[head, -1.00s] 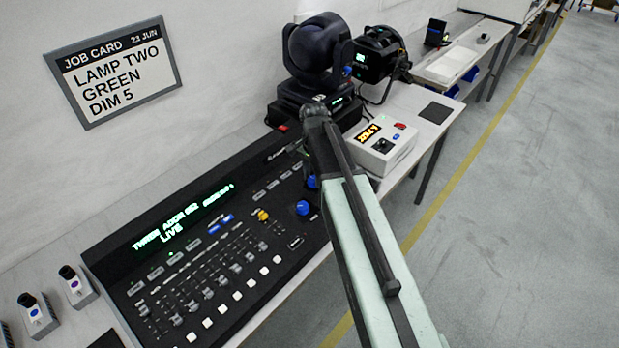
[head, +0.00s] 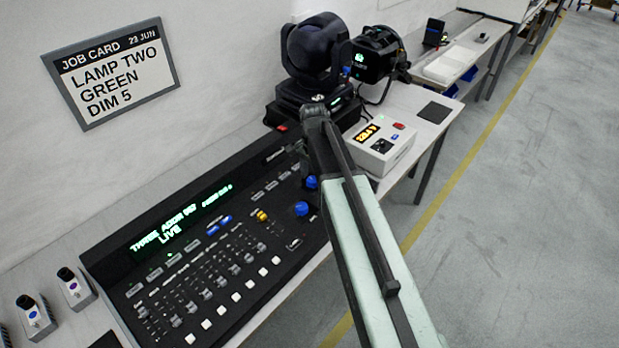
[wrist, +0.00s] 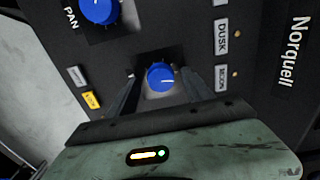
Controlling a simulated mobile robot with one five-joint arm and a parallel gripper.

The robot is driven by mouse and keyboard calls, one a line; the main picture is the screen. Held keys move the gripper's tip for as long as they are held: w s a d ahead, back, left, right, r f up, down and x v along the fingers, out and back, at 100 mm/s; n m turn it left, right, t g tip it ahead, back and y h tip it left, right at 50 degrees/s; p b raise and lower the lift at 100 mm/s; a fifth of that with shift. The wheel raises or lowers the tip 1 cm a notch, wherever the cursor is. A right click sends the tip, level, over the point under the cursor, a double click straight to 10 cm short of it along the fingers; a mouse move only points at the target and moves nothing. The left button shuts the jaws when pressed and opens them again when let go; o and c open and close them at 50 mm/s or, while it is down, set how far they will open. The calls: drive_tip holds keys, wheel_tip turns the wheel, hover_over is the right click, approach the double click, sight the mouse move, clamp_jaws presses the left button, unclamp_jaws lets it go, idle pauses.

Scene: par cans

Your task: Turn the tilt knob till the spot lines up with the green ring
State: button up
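The blue tilt knob (head: 312,182) is on the black console (head: 150,215), partly beside my arm. In the wrist view the blue knob (wrist: 160,77) has a pale pointer mark and sits between the two dark fingers of my gripper (wrist: 160,84). The fingers are spread, with small gaps seen on both sides of the knob. Its label is hidden. A second blue knob, marked PAN (wrist: 98,8), is at the upper left; it also shows in the head view (head: 302,208). The light spot and green ring are not in view.
A moving-head lamp (head: 315,50) and a smaller lamp (head: 375,58) stand behind the console. A white box (head: 383,147) with an orange readout sits beyond my arm. A job card (head: 112,75) hangs on the wall. The floor to the right is clear.

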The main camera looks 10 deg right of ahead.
sight(313, 179)
drive_tip(key=shift+a+r, duration=0.1)
drive_tip(key=shift+r, duration=0.1)
wheel_tip(313, 179, up, 8)
drive_tip(key=p, duration=0.8)
drive_tip(key=shift+f, duration=0.15)
drive_tip(key=shift+f, duration=0.15)
